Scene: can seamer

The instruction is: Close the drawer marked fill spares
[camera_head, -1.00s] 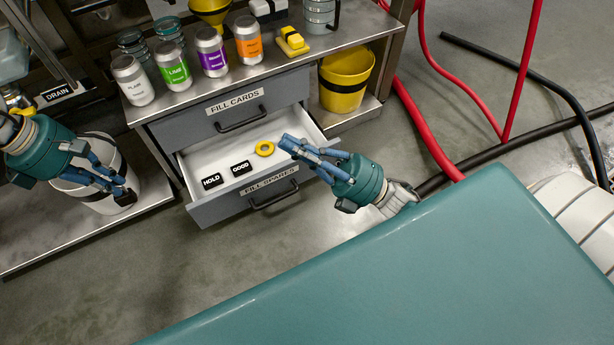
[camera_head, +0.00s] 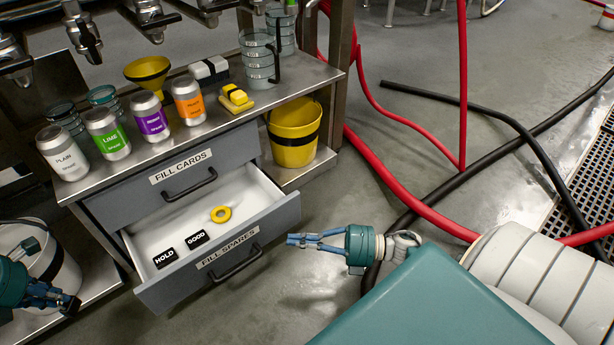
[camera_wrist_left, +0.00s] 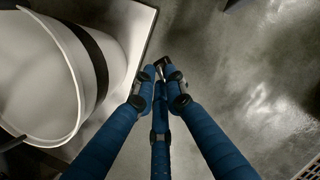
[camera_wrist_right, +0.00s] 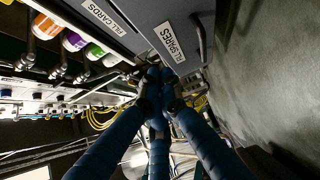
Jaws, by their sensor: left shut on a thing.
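The drawer marked FILL SPARES (camera_head: 275,226) stands open below the closed FILL CARDS drawer (camera_head: 226,153). Black HOLD (camera_head: 165,258) and GOOD (camera_head: 197,240) tags and a yellow ring (camera_head: 221,214) lie inside it. My left gripper (camera_head: 70,303), at the lower left, is shut on a small dark thing (camera_wrist_left: 164,62), too small to identify, beside a white bucket.
Several cans, a yellow funnel (camera_head: 148,74) and stacked clear cups stand on the bench above the drawers. A yellow bucket (camera_head: 293,140) sits on the shelf to the right. The white bucket (camera_wrist_left: 38,80) is at the left. Red and black hoses cross the floor at right.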

